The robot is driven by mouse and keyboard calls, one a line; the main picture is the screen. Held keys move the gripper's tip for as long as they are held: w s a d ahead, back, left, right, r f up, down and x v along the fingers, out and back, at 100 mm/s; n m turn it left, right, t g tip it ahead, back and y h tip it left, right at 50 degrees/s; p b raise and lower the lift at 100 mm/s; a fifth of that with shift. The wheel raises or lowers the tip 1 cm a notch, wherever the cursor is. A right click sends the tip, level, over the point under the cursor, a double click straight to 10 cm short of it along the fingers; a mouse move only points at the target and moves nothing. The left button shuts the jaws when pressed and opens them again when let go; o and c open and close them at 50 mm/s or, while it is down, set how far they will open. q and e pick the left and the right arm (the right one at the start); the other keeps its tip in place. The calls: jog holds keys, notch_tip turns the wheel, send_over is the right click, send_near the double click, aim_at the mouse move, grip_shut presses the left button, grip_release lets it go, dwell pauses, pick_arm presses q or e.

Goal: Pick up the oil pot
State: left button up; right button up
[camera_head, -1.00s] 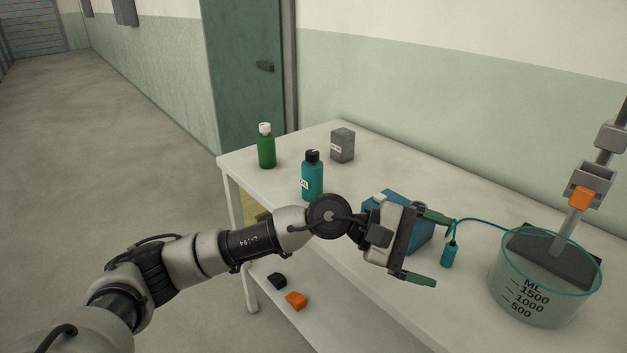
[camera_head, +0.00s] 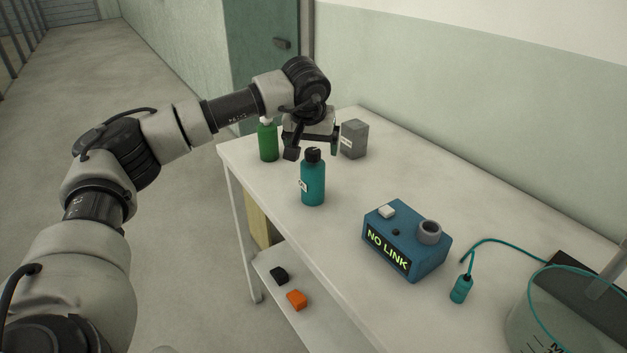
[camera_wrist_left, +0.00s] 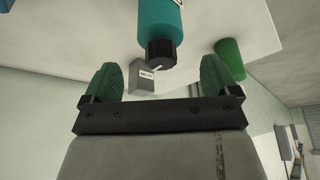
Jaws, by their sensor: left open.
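A teal bottle (camera_head: 313,184) with a black cap and a white label stands upright on the white table; I take it for the oil pot, but its label is too small to read surely. My left gripper (camera_head: 314,146) is open and empty, its fingers pointing down close to the bottle's cap. In the left wrist view the black-capped teal bottle (camera_wrist_left: 160,22) is at the top, just ahead of the space between the green-padded fingers (camera_wrist_left: 158,80), apparently not touching them. The bottle's lower part is outside that view. My right gripper is not in view.
A green bottle (camera_head: 268,142) and a grey box (camera_head: 354,139) stand close to the gripper. A blue "NO LINK" box (camera_head: 407,240), a small teal bulb (camera_head: 461,289) on a tube and a clear beaker (camera_head: 530,330) stand nearer.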

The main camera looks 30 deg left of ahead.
aim_at(312, 151)
pick_arm(q)
jog(key=shift+w+f, duration=0.25)
jog(key=shift+f, duration=0.1)
jog(key=x, duration=0.4)
jog(key=shift+a+f, duration=0.15)
jog(key=shift+a, duration=0.05)
jog(key=shift+w+f+p, duration=0.15)
jog(key=shift+f+p, duration=0.15)
jog(key=shift+c, duration=1.3)
jog(key=c, duration=0.9)
jog(key=shift+c, duration=1)
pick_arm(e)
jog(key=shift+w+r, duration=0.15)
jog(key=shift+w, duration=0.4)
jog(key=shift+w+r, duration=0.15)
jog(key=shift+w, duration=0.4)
